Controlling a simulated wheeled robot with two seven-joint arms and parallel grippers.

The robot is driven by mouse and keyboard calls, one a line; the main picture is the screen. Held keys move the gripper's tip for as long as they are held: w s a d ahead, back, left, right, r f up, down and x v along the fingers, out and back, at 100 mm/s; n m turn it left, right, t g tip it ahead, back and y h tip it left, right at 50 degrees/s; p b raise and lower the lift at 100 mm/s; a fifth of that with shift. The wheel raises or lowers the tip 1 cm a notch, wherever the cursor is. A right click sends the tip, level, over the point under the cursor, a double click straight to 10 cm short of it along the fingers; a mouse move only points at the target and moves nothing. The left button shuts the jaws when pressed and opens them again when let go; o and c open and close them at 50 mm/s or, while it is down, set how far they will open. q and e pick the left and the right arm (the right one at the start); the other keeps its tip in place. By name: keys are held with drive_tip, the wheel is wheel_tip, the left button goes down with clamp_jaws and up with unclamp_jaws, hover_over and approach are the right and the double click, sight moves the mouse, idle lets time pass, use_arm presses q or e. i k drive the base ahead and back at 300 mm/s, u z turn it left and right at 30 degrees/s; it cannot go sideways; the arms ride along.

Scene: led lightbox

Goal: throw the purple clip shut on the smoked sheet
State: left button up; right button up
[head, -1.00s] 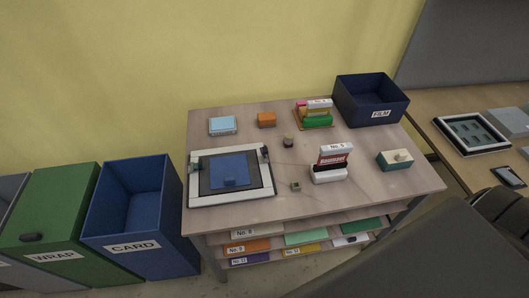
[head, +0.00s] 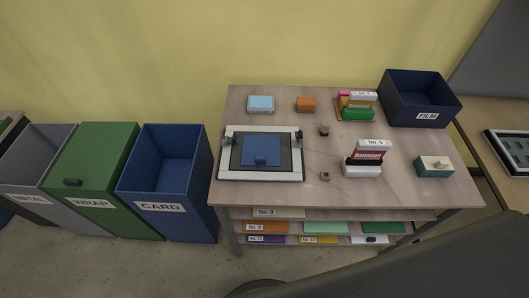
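The lightbox (head: 262,177) lies on the left part of the wooden table, with a white frame around a dark inner sheet (head: 286,158). A blue square piece (head: 262,150) with a small raised tab lies on the dark sheet. A small dark clip-like part (head: 228,139) stands at the frame's upper left, and another (head: 299,136) at its upper right. I cannot make out a purple colour on either, nor whether they are open or shut. Neither of my grippers is in view.
The table (head: 330,205) also bears a light blue box (head: 261,103), an orange block (head: 306,104), a red-and-white box stack (head: 368,155), a green-and-white box (head: 433,168) and a navy FILM bin (head: 415,101). CARD (head: 160,205), WRAP (head: 95,200) and METAL (head: 30,195) bins stand left.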

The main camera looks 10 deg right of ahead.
sight(299, 134)
drive_tip(key=z, duration=3.95)
drive_tip(key=k, duration=1.65)
drive_tip(key=u, duration=1.1)
